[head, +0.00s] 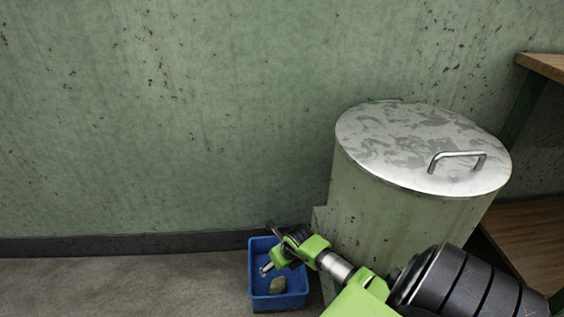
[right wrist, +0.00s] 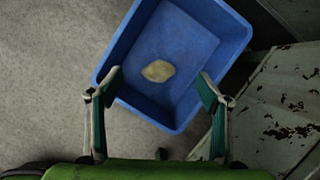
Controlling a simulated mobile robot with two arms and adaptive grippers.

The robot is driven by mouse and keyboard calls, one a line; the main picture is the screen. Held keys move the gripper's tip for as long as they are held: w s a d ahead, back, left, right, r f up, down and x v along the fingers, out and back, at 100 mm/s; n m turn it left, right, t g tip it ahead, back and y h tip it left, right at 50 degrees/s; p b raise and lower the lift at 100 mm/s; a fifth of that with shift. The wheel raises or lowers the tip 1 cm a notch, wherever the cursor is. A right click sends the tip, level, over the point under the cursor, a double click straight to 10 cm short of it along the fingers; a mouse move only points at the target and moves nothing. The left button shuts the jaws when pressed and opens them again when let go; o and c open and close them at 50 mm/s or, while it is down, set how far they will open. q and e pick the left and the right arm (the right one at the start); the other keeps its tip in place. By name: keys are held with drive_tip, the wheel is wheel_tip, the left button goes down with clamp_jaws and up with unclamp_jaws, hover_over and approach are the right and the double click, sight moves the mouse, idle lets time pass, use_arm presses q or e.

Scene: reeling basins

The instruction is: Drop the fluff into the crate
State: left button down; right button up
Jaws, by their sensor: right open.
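The blue crate (head: 254,271) stands on the floor against the wall, left of the big bin. It also shows in the right wrist view (right wrist: 226,52). The fluff (head: 278,285) is a small pale yellowish lump inside the crate. In the right wrist view the fluff (right wrist: 158,71) lies on the crate's blue bottom, apart from the walls. My right gripper (head: 266,250) is over the crate, open and empty. In the right wrist view its two fingers (right wrist: 161,83) are wide apart, with the fluff seen between and beyond them. My left gripper is not in view.
A large green bin (head: 375,215) with a metal lid (head: 400,140) and handle stands right of the crate. A wooden shelf (head: 535,235) is at the far right. The floor (head: 120,285) left of the crate is clear.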

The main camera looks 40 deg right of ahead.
drive_tip(key=v, duration=1.1)
drive_tip(key=shift+r, duration=0.15)
drive_tip(key=shift+a, duration=0.1)
idle(0.3)
